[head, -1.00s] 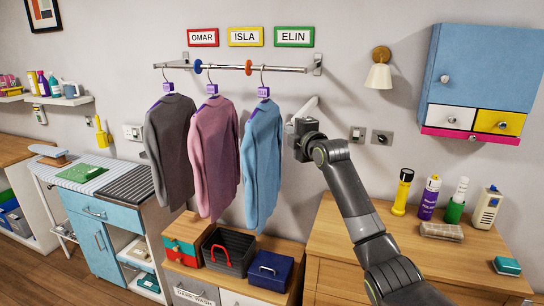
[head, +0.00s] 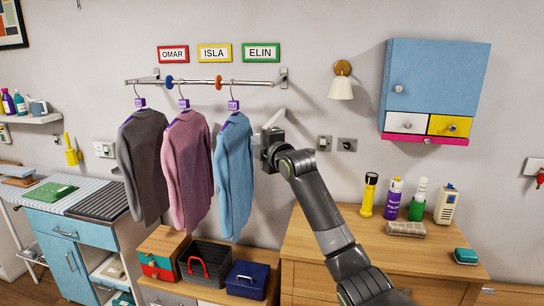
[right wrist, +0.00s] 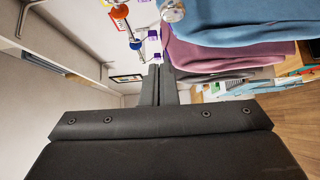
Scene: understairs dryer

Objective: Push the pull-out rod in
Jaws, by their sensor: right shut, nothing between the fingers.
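The chrome rod (head: 205,83) runs along the wall under the name signs, with a blue ring and an orange ring on it. Grey, pink and blue garments (head: 235,165) hang from it. The right wrist view shows a round chrome end (right wrist: 172,11) and the rings beyond it. My right gripper (head: 259,150) is below the rod's right end, just right of the blue garment. Its dark fingers (right wrist: 159,85) are shut and empty, apart from the rod. The head view largely hides the fingertips. My left gripper is out of view.
A low cabinet with a dark basket (head: 207,263) and a blue box (head: 246,279) stands below the garments. A wooden counter (head: 330,242) with several bottles is at right. A wall lamp (head: 341,85) and a blue wall cabinet (head: 436,80) are farther right.

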